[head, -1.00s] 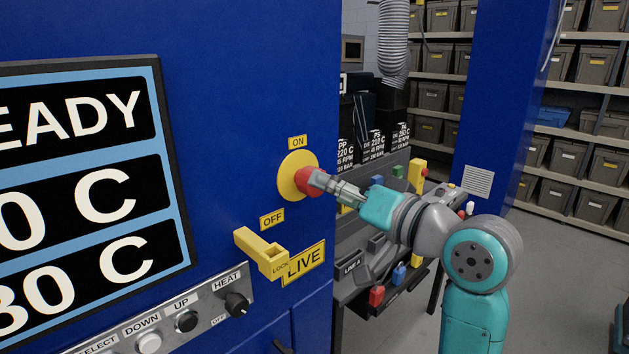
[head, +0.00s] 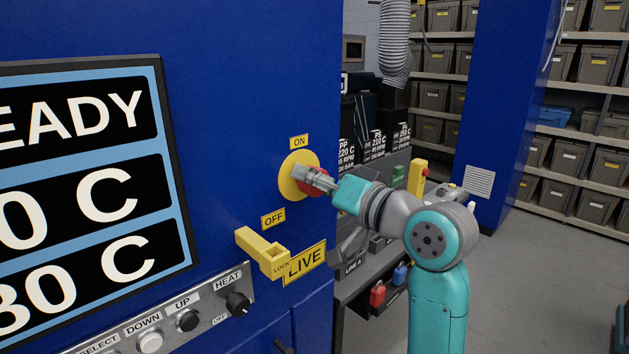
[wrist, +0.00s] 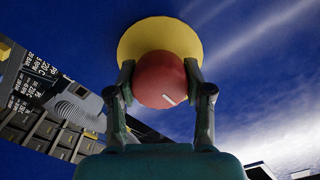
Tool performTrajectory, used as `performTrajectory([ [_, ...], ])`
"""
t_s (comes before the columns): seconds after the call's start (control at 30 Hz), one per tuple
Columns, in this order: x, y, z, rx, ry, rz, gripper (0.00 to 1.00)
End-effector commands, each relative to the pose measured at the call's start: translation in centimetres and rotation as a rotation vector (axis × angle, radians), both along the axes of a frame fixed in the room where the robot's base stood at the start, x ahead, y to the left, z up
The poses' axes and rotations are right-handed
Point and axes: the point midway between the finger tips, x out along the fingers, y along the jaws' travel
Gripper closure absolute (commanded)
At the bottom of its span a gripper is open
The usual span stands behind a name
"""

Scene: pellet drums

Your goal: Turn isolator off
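The isolator is a red rotary knob (head: 316,193) on a round yellow plate (head: 287,182) on the blue cabinet. An ON label (head: 299,142) is above it and an OFF label (head: 273,218) below left. My gripper (head: 304,176) is at the knob and partly covers it in the head view. In the wrist view, the fingers (wrist: 159,75) lie against opposite sides of the red knob (wrist: 162,82), shut on it. A short white mark shows on the knob's face. The knob's exact turn angle is hard to tell.
A yellow lock bracket (head: 262,252) juts out below the OFF label, beside a LIVE sign (head: 305,263). A switch panel with a HEAT knob (head: 238,302) is lower left. A workbench with bins (head: 378,294) stands behind my arm.

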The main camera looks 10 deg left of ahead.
Motion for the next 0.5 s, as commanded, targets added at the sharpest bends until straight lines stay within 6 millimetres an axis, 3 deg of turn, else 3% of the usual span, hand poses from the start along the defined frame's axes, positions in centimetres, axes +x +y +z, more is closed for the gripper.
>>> performTrajectory([
  [0.5,0.0,0.0,-0.01,-0.086,-0.109,-0.001,0.84],
])
